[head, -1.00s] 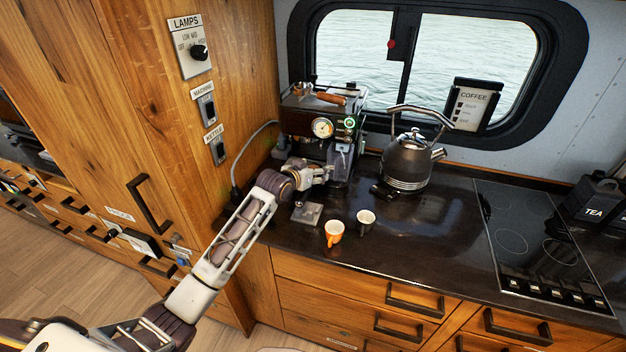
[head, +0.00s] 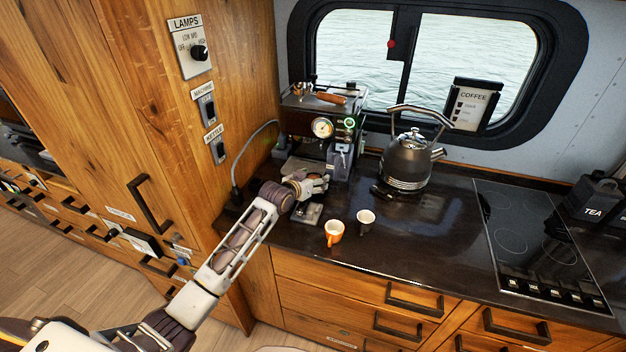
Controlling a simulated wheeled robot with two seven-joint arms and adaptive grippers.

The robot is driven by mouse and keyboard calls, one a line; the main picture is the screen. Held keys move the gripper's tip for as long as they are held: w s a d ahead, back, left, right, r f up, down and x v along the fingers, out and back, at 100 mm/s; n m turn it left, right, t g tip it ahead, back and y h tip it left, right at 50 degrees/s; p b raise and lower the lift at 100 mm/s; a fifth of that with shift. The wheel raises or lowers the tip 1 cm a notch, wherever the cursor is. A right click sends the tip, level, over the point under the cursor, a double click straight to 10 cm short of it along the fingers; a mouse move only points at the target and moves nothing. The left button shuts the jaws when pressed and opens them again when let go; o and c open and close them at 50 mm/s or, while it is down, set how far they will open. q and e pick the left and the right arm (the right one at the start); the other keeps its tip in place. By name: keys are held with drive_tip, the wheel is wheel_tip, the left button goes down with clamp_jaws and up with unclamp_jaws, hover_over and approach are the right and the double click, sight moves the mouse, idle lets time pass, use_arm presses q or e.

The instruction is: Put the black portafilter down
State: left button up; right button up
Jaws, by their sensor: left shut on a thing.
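My left gripper (head: 319,183) is shut in front of the coffee machine (head: 318,128), low over the dark counter. It holds the black portafilter, which is mostly hidden by the fingers and hard to make out against the dark machine and counter. Just below and in front of the gripper is a small grey metal block (head: 308,214) on the counter. I cannot tell whether the portafilter touches it. My right gripper is not in view.
An orange cup (head: 333,234) and a dark cup (head: 366,221) stand right of the block. A black kettle (head: 407,162) stands further right, with a small dark object (head: 384,192) at its foot. The counter between the cups and the hob (head: 525,240) is clear.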

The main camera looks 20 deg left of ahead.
use_arm(q)
drive_tip(key=shift+f, duration=0.35)
drive_tip(key=o, duration=1.4)
drive_tip(key=shift+r, duration=0.5)
drive_tip(key=shift+s+r, duration=0.1)
drive_tip(key=shift+s, duration=0.05)
drive_tip(key=v, duration=1.1)
drive_tip(key=shift+s+r+b, duration=0.15)
drive_tip(key=shift+s+b, duration=0.2)
drive_tip(key=shift+b, duration=0.1)
